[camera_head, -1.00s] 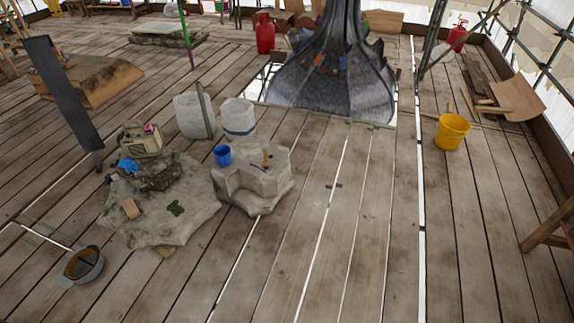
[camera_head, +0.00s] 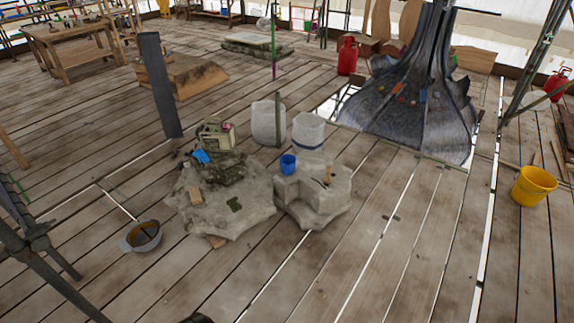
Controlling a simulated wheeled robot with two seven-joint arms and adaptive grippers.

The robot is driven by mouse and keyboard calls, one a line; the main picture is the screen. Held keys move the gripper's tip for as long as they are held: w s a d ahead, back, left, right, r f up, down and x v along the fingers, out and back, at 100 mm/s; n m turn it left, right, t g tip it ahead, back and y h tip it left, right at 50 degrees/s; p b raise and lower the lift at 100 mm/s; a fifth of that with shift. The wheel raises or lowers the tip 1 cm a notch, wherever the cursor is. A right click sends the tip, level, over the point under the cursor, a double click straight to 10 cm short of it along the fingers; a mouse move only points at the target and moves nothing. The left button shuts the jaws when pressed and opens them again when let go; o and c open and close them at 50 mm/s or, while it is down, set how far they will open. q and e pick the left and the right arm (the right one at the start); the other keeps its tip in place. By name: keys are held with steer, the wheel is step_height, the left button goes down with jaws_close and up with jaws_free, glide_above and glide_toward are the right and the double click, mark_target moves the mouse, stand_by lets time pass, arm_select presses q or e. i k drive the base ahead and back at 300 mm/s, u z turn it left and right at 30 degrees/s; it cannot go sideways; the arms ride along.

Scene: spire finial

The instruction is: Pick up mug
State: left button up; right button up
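A blue mug (camera_head: 288,164) stands upright on a pale carved stone block (camera_head: 318,196) near the middle of the view. The block stands on the plank floor beside a flat, rough stone slab (camera_head: 222,214). Neither of my grippers can be made out in the view.
Dark bars (camera_head: 38,245) stand at the left edge. The front planks are mostly clear.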

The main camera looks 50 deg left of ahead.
mark_target(287, 161)
steer(key=u, duration=0.3)
steer(key=i, duration=1.8)
steer(key=u, duration=1.35)
steer(key=i, duration=1)
steer(key=u, duration=1.4)
steer(key=i, duration=0.35)
steer(key=u, duration=0.3)
